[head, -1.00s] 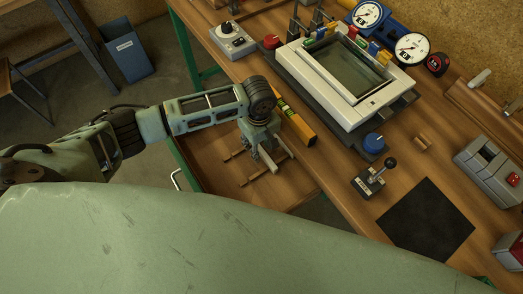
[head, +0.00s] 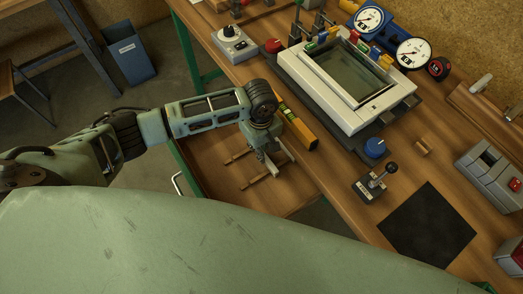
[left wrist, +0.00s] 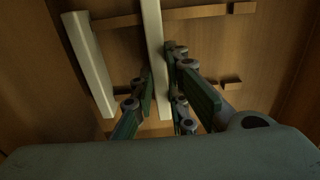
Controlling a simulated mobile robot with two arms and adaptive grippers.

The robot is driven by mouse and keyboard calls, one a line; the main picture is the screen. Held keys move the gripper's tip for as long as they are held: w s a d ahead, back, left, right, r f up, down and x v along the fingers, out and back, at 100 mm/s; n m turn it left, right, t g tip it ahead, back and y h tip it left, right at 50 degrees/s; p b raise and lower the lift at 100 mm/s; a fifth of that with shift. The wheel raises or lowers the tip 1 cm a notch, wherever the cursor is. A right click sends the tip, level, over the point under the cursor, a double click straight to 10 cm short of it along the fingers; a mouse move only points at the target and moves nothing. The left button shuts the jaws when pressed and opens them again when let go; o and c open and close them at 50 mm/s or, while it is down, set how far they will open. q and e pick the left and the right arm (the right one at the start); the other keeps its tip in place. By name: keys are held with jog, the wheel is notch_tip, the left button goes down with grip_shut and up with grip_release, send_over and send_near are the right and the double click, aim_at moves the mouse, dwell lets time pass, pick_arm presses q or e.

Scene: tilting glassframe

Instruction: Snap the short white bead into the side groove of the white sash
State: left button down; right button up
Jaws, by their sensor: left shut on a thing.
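My left gripper (left wrist: 160,98) reaches down into the open wooden drawer and is shut on a white bead (left wrist: 153,50), which stands between its fingers in the left wrist view. A second white bead (left wrist: 88,65) lies to the left, apart from the fingers. The held bead runs past the top edge of that view, so I cannot tell its full length. In the head view my left gripper (head: 265,156) is over the drawer. The white sash (head: 357,112) with its glass sits in a fixture on the bench. Its side groove cannot be made out. My right gripper is not in view.
The drawer (head: 215,188) has thin wooden rails (left wrist: 205,11) under the beads. An orange level (head: 300,130) lies at the bench edge beside my arm.

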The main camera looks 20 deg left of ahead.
pick_arm(q)
notch_tip(320, 180, up, 19)
jog(key=p, duration=1.1)
dwell(0.8)
jog(key=shift+f, duration=0.1)
jog(key=s+a+r+m+b, duration=0.5)
jog(key=s+r+m+b, duration=0.3)
jog(key=r+m, duration=0.1)
jog(key=shift+s+r+m+b, duration=0.15)
jog(key=shift+s+m+b, duration=0.2)
jog(key=shift+m, duration=0.35)
